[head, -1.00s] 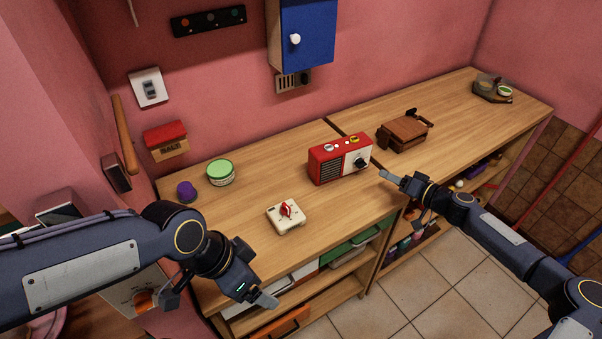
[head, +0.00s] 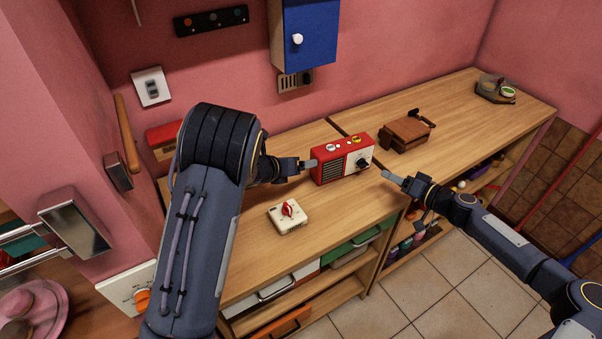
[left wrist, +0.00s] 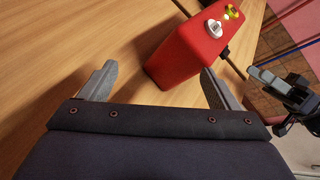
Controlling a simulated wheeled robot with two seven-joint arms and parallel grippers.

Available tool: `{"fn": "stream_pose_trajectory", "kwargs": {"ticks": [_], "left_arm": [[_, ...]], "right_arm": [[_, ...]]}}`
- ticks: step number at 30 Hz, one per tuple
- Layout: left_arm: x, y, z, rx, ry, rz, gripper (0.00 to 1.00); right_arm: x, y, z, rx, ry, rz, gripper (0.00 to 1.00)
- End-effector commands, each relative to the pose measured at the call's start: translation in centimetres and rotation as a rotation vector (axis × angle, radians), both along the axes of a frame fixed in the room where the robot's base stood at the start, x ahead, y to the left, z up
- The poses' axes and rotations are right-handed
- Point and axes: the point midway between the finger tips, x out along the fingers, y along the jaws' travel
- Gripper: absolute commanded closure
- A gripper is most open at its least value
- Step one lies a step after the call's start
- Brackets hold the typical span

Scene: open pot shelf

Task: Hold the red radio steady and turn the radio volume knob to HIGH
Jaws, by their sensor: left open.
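The red radio (head: 330,168) stands upright on the wooden counter, its pale right front panel facing the room. Its dark volume knob (head: 362,160) is on that panel; the knob's setting is too small to read. My left gripper (head: 309,164) is at the radio's left end. In the left wrist view the left gripper (left wrist: 157,72) is open, with the radio (left wrist: 190,48) ahead, nearer the right finger; no grip shows. My right gripper (head: 390,178) is in front and right of the knob, apart from it; its jaw opening is unclear. It also shows in the left wrist view (left wrist: 264,78).
A white box with a red dial (head: 288,213) sits on the counter in front of the radio. A brown box-like object (head: 407,133) stands to the radio's right. A blue cabinet (head: 309,35) hangs above. The counter between radio and dial box is clear.

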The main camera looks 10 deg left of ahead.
Motion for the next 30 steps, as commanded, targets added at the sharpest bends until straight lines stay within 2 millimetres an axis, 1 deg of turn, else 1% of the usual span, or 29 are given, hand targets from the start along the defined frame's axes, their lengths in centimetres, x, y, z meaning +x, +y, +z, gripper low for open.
{"fn": "stream_pose_trajectory", "kwargs": {"ticks": [1, 3, 7, 10, 13, 17, 27, 30], "left_arm": [[0.5, 0.1, -1.1, 0.02, -0.045, -0.09, 0.16], [0.7, -0.4, -2.0, 0.036, -0.117, -0.23, 0.16], [0.3, -1.0, -3.6, 0.061, -0.232, -0.445, 0.16], [0.3, -1.3, -4.6, 0.124, -0.313, -0.57, 0.16], [1.0, -1.4, -5.0, 0.208, -0.361, -0.62, 0.16], [1.8, -1.9, -5.4, 0.252, -0.383, -0.638, 0.16], [4.6, -5.6, -7.2, 0.252, -0.383, -0.635, 0.16], [5.3, -6.4, -7.6, 0.251, -0.383, -0.633, 0.16]], "right_arm": [[0.0, 0.0, 0.0, 0.0, 0.0, 0.0, 0.64], [0.0, 0.0, 0.0, 0.0, 0.0, 0.0, 0.64], [0.0, 0.0, 0.0, 0.0, 0.0, 0.0, 0.64], [0.0, 0.0, 0.0, 0.0, 0.0, 0.0, 0.64], [0.0, 0.0, 0.0, 0.0, 0.0, 0.0, 0.64], [0.0, 0.0, 0.0, 0.0, 0.0, 0.0, 0.64], [0.0, 0.0, 0.0, 0.0, 0.0, 0.0, 0.64], [0.0, 0.0, 0.0, 0.0, 0.0, 0.0, 0.64]]}}
